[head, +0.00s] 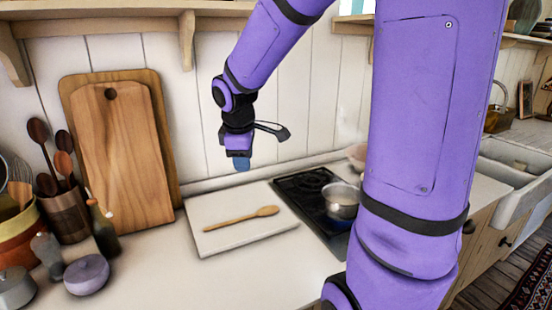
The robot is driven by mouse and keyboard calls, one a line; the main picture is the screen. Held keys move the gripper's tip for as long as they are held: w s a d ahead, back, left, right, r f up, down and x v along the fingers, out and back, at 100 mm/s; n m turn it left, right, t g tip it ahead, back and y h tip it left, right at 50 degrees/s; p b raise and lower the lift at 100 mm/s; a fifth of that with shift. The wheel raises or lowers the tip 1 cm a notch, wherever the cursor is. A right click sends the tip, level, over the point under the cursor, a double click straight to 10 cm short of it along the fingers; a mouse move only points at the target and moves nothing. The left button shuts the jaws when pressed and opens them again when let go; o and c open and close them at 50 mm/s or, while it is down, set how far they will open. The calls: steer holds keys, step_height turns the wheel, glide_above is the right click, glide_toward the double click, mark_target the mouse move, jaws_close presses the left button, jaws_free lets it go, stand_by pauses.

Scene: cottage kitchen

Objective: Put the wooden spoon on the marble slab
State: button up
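The wooden spoon (241,217) lies on the white marble slab (210,237). Its bowl is to the right and its handle points left. The slab rests flat on the counter. My gripper (240,163) hangs in the air above the slab, pointing down and apart from the spoon. Its blue tip shows, but I cannot see whether the fingers are apart. No object is visible in it.
A black hob (300,187) with a metal pot (341,199) is right of the slab. Cutting boards (125,160) lean on the wall at left. A utensil crock (66,214), a dark bottle (104,232) and a purple lidded pot (87,275) stand left. The counter's front middle is clear.

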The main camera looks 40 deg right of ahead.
steer(key=s+a+r+m+t, duration=0.1)
steer(key=s+a+r+m, duration=0.1)
steer(key=s, duration=0.4)
steer(key=s+a+r+m+t+y, duration=0.1)
steer(key=s+a+r+m, duration=0.2)
steer(key=s, duration=0.4)
steer(key=s+a+r+m+t+y, duration=0.1)
steer(key=s+a+r+m, duration=0.1)
steer(key=s, duration=0.5)
step_height(320, 180, up, 2)
steer(key=shift+a+m, duration=0.4)
steer(key=shift+m, duration=0.5)
